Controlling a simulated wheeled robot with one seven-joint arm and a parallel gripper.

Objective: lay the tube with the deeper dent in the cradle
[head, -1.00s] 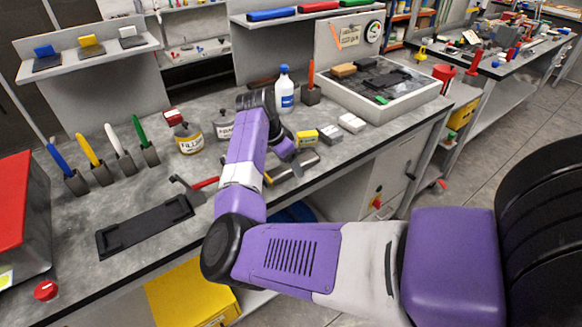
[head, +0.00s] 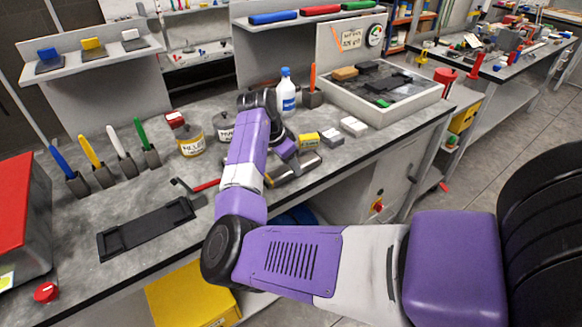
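A silvery metal tube (head: 305,165) lies on the grey bench near its front edge, just past my forearm. A brownish length beside it may be a second tube; my arm partly covers both. No dent can be made out at this size. A long black holder (head: 150,228), which looks like the cradle, lies empty at the front left of the bench. My gripper (head: 288,155) points down at the tubes, close to the metal one. Its fingers are too small and hidden to show whether they are open, shut or touching.
A red-handled tool (head: 205,186) lies between the holder and my arm. Yellow (head: 307,141) and grey blocks, a filler tin (head: 190,140) and a white-blue bottle (head: 286,92) stand behind. Coloured-handled tools stand at left. A red button (head: 46,291) sits at the front left corner.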

